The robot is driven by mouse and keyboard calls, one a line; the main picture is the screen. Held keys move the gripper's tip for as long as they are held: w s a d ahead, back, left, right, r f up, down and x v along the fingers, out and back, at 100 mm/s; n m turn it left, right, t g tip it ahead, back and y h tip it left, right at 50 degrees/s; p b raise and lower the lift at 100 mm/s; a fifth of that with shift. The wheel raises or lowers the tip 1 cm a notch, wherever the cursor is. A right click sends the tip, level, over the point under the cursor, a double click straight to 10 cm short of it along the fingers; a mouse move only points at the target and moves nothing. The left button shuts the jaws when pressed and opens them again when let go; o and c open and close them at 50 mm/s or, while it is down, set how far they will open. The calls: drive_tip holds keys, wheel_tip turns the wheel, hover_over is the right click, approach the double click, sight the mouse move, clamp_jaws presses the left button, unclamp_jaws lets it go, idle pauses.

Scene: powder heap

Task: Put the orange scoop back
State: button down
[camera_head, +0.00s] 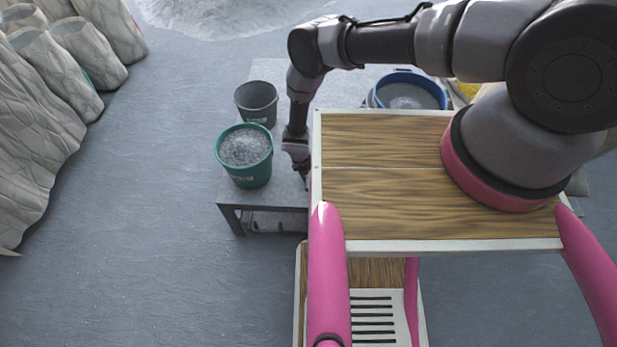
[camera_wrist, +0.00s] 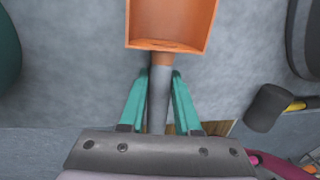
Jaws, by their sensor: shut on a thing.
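The orange scoop (camera_wrist: 172,22) shows at the top of the wrist view, with its open bowl pointing away from me and a grey handle (camera_wrist: 160,95). My gripper (camera_wrist: 160,78) has its teal fingers on both sides of the handle and is shut on it. In the head view my gripper (camera_head: 302,168) is low over the right part of the grey table (camera_head: 228,196), right of the green bucket. The scoop is hidden there by my arm and body. I cannot tell whether the scoop touches the tabletop.
A green bucket (camera_head: 250,176) full of grey powder and a dark grey bucket (camera_head: 257,105) stand on the table's left side. A blue-rimmed tub (camera_head: 440,92) stands at the back right. A black-headed mallet (camera_wrist: 267,108) lies right of my gripper. Pale sacks (camera_head: 75,50) line the left.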

drive_tip(key=shift+f, duration=0.1)
drive_tip(key=c, duration=0.6)
unclamp_jaws()
drive_tip(key=r, duration=0.4)
drive_tip(key=a+r, duration=0.1)
drive_tip(key=r, duration=0.3)
drive_tip(key=a+r, duration=0.1)
drive_tip(key=r, duration=0.3)
drive_tip(key=shift+s+a, duration=0.15)
drive_tip(key=shift+s, duration=0.05)
